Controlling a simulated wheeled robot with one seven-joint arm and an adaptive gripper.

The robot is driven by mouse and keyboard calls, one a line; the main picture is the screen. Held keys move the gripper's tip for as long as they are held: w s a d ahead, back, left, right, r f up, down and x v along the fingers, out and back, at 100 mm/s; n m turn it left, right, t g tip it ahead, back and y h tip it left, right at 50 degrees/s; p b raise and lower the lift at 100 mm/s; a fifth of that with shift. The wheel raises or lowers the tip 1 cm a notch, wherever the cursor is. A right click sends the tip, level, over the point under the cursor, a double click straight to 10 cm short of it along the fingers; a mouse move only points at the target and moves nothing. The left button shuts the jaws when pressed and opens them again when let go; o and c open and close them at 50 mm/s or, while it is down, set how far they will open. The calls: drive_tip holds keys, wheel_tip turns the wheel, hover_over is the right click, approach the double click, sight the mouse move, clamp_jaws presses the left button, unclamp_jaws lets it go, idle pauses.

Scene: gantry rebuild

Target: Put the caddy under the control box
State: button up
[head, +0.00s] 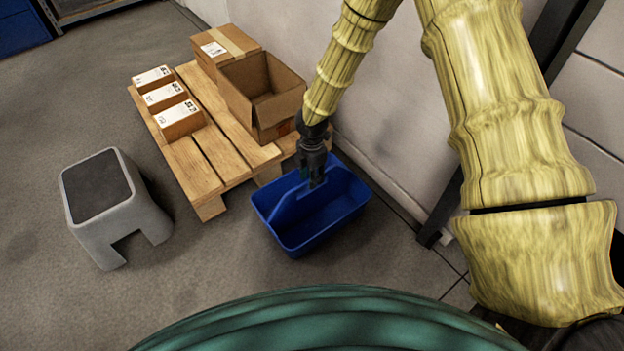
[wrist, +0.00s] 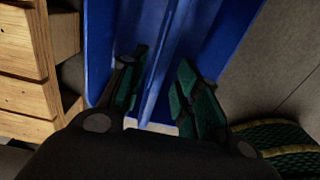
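The blue caddy (head: 272,226), an open tray with a central handle, sits upright, apparently on the floor, beside the pallet. My gripper (head: 317,180) points down at the caddy's handle. In the wrist view, the two dark green-padded fingers of my gripper (wrist: 161,70) stand on either side of the caddy's blue handle wall (wrist: 164,62). Gaps seem to show between the pads and the handle, so the gripper looks open around it. Part of the handle is hidden by the fingers in the head view. I see no control box in either view.
A wooden pallet (head: 203,160) with an open carton (head: 240,105), a closed carton and three small boxes stands left of the caddy. A grey step stool (head: 105,222) is farther left. A wall (head: 400,110) and a dark post are at the right. Floor nearer me is clear.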

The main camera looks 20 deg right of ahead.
wheel_tip(320, 180, up, 6)
drive_tip(key=shift+r+p, duration=0.15)
drive_tip(key=shift+p, duration=0.95)
drive_tip(key=s+a+f+m+y, duration=0.1)
drive_tip(key=s+f+m, duration=0.3)
drive_tip(key=s, duration=0.3)
drive_tip(key=s+a+f+m+g+y, duration=0.1)
drive_tip(key=s+f+m, duration=0.3)
drive_tip(key=s, duration=0.3)
drive_tip(key=s+a+f+m+y, duration=0.1)
drive_tip(key=s+f+m, duration=0.25)
drive_tip(key=s, duration=0.35)
drive_tip(key=s+d+f+m+h, duration=0.1)
drive_tip(key=s+d+m, duration=0.2)
drive_tip(key=s+m, duration=0.2)
drive_tip(key=s+d+m+t+h, duration=0.1)
drive_tip(key=s+d+m+h, duration=0.1)
drive_tip(key=s+m, duration=0.4)
drive_tip(key=s+d, duration=0.1)
drive_tip(key=s, duration=0.4)
drive_tip(key=shift+d+f, duration=0.35)
